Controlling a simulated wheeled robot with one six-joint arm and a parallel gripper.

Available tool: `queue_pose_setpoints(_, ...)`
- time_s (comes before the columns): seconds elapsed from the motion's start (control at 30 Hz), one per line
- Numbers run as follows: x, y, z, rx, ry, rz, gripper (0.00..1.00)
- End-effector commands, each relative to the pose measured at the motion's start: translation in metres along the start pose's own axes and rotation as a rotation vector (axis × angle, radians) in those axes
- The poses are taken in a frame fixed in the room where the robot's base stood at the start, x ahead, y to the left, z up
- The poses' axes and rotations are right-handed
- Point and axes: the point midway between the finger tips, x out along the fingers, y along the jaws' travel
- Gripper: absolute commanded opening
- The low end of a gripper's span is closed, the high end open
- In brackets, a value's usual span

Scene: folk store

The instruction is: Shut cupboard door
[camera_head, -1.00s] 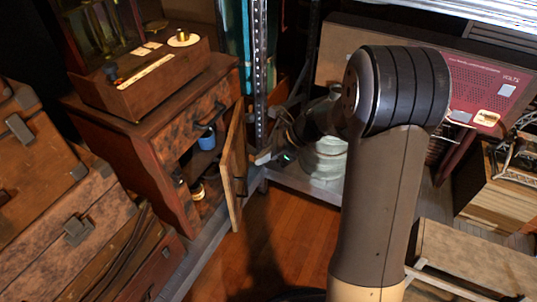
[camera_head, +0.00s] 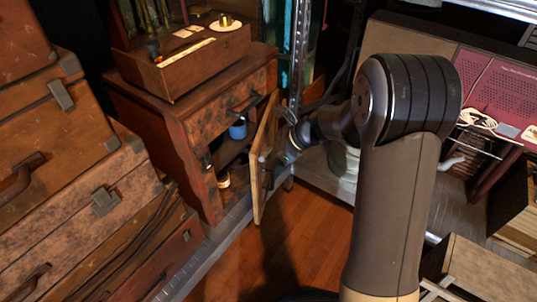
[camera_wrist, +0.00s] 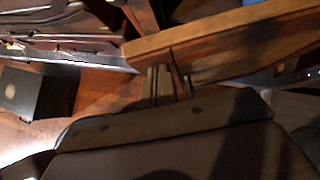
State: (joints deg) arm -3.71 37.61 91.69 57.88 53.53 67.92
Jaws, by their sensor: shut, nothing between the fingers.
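The small wooden cupboard (camera_head: 187,137) stands left of centre in the head view. Its door (camera_head: 263,160) is open, swung out toward the camera on the right side of the opening. A blue cup (camera_head: 238,129) and a small jar (camera_head: 223,177) show inside. My gripper (camera_head: 271,158) is at the outer, right-hand face of the door, near its middle. In the wrist view the shut fingers (camera_wrist: 163,80) point at the door (camera_wrist: 220,45) and reach its lower edge. I cannot tell whether they touch it. The fingertips are partly hidden.
Stacked old suitcases (camera_head: 75,160) fill the left side. A metal shelf post (camera_head: 298,55) stands just behind the door. A grey metal rail (camera_head: 215,240) runs along the floor before the cupboard. The wooden floor (camera_head: 305,235) in front is clear.

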Motion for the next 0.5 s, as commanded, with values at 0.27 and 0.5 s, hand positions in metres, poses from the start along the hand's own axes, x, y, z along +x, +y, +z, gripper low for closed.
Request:
queue_pose_setpoints(0.27, 0.032, 0.004, 0.035, 0.097, 0.0, -0.094, 0.0)
queue_pose_setpoints(0.5, 0.067, -0.001, 0.072, 0.206, 0.001, -0.205, 0.0)
